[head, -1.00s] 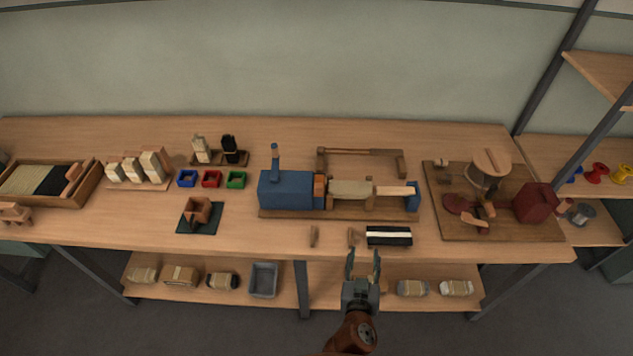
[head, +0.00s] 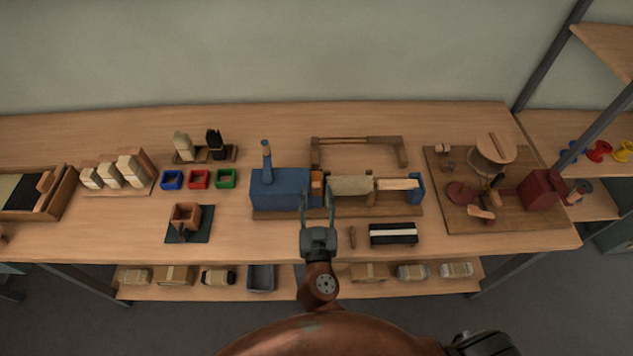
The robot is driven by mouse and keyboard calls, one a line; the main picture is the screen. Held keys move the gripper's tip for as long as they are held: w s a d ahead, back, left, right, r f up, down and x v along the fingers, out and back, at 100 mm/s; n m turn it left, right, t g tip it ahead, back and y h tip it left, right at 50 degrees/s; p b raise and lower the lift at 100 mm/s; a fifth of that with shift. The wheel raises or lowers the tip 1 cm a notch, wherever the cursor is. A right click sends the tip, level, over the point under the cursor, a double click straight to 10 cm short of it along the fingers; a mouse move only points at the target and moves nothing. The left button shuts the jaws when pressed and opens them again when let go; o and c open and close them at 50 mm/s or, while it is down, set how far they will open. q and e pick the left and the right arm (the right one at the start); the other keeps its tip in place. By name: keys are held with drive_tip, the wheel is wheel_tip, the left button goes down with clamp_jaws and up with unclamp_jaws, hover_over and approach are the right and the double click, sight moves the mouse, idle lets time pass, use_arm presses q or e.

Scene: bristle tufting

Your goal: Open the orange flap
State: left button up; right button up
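The orange flap (head: 317,180) is at the right end of the blue machine (head: 279,188), beside a pale bristle bundle (head: 350,186) on the same wooden base. My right gripper (head: 317,192) reaches in from the front edge of the table. Its two fingers are spread apart, pointing at the machine, with nothing seen between them. The fingertips overlap the lower front of the flap area in the head view; I cannot tell if they touch it. The flap's lower part is partly hidden. My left gripper is not in view.
A black block with a white stripe (head: 393,233) and a small wooden peg (head: 352,237) lie right of my gripper. A wooden handle frame (head: 357,141) stands behind. Blue, red and green trays (head: 199,179) sit left. The table between the brown box (head: 186,216) and machine is clear.

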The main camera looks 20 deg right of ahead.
sight(316, 188)
drive_tip(key=x, duration=0.2)
drive_tip(key=shift+w, duration=0.3)
drive_tip(key=shift+w+d, duration=0.1)
drive_tip(key=shift+w, duration=0.2)
drive_tip(key=shift+w+d, duration=0.1)
drive_tip(key=shift+w, duration=0.15)
drive_tip(key=c, duration=0.7)
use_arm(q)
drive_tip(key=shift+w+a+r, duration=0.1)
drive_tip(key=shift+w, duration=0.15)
use_arm(e)
clamp_jaws()
